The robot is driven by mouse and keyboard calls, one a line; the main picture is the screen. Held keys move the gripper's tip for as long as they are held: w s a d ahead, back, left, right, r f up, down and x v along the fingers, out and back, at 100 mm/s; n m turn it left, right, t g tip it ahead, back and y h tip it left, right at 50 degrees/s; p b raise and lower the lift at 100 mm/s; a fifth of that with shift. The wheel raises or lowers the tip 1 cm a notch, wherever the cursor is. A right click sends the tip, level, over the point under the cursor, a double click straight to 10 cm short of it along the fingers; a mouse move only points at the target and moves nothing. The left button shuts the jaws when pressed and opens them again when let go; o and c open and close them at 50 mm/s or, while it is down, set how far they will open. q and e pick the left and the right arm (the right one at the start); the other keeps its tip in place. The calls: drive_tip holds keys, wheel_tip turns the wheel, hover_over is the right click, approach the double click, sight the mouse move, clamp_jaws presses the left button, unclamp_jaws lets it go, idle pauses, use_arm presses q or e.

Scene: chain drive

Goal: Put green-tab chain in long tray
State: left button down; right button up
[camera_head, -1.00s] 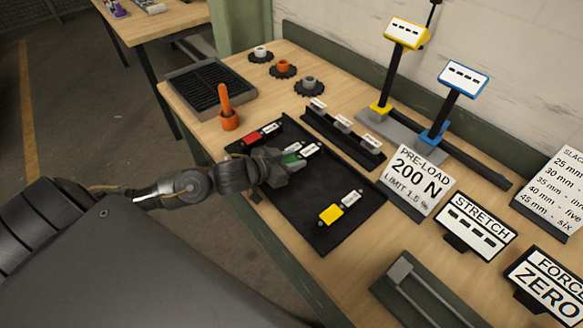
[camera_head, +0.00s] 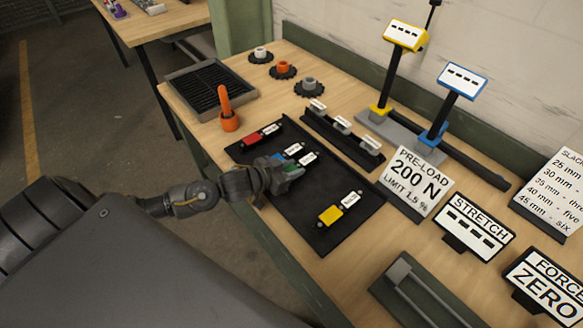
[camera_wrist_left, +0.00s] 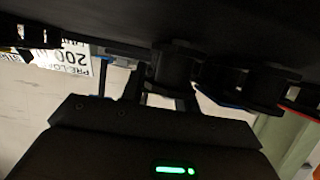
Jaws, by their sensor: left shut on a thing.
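My left gripper (camera_head: 284,176) is shut on the green-tab chain (camera_head: 291,168), over the black mat-like tray (camera_head: 296,212). The chain's white label (camera_head: 308,158) shows beyond the fingers; the gripper hides the rest. I cannot tell whether the chain touches the tray's surface. A blue-tab chain (camera_head: 277,157) lies close behind it, a red-tab one (camera_head: 251,139) further back and a yellow-tab one (camera_head: 330,215) nearer the front. A long dark tray-like piece with a grey bar (camera_head: 409,280) lies at the front right. My right gripper is not in view.
A narrow rack with white tags (camera_head: 342,128) stands behind the black tray. An orange-handled tool (camera_head: 227,112), a ribbed grey tray (camera_head: 207,88) and sprockets (camera_head: 283,69) are at the back left. Yellow (camera_head: 405,35) and blue (camera_head: 463,80) posts and a pre-load sign (camera_head: 413,178) stand to the right.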

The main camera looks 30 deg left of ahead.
use_arm(q)
drive_tip(key=c, duration=1.3)
unclamp_jaws()
drive_tip(key=shift+f, duration=0.1)
drive_tip(key=b+v, duration=0.1)
drive_tip(key=v, duration=0.9)
drive_tip(key=shift+s+a+r, duration=0.1)
drive_tip(key=shift+s+r, duration=0.1)
drive_tip(key=shift+s, duration=0.15)
drive_tip(key=shift+o, duration=0.3)
drive_tip(key=shift+s+a+r, duration=0.25)
drive_tip(key=shift+s+r, duration=0.15)
drive_tip(key=shift+s, duration=0.15)
